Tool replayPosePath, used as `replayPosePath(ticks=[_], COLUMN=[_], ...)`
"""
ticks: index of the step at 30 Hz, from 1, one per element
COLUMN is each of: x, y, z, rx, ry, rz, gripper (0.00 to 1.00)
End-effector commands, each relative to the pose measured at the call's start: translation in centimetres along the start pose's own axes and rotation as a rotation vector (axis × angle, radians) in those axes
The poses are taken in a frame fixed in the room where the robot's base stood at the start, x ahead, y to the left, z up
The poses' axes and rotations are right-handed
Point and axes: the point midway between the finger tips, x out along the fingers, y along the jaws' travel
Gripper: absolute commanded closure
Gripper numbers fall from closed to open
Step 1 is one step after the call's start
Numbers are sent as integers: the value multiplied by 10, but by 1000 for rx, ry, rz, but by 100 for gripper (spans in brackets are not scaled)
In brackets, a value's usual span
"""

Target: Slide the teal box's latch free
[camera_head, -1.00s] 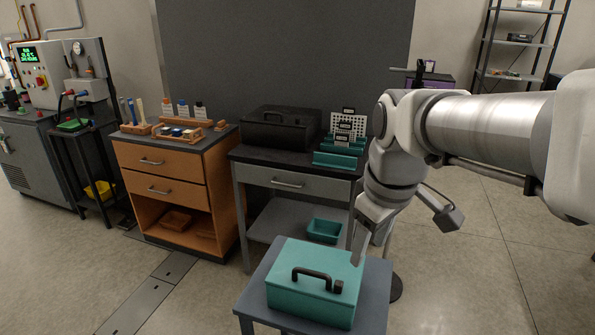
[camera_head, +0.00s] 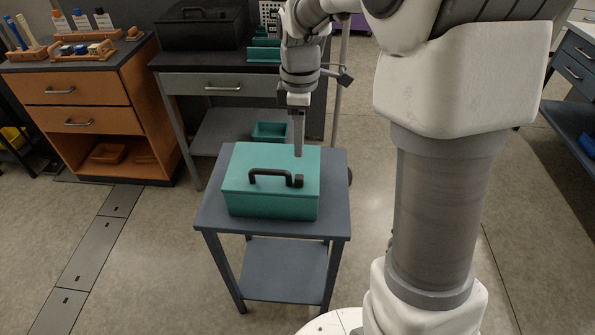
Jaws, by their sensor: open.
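The teal box (camera_head: 245,207) sits closed on a small grey table (camera_head: 335,205). A dark handle (camera_head: 268,173) stands on its lid. A small dark block, which looks like the latch (camera_head: 298,181), is at the handle's right end near the front edge of the lid. My gripper (camera_head: 298,152) points down over the rear right part of the lid, behind the latch. It is empty and apart from the latch. The gap between its fingers is hard to see from this angle, and I cannot tell whether the tips touch the lid.
Behind stands a grey bench (camera_head: 175,85) with a black case (camera_head: 200,25) on top and a teal bin (camera_head: 270,131) on its lower shelf. An orange drawer cabinet (camera_head: 85,105) is at the left. The floor left of the small table is clear.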

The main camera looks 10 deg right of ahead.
Motion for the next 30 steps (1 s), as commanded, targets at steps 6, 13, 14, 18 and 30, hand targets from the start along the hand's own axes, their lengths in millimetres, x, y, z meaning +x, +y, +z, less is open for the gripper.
replayPosePath(ticks=[6,13,14,18,30], x=[52,95,99,112,117], y=[-1,0,0,0,0], z=[0,0,0,0,0], rx=[-1,0,0,0,0], ry=[-1,-1,-1,-1,0], rz=[-3,-1,-2,-1,1], gripper=[43,43,43,43,46])
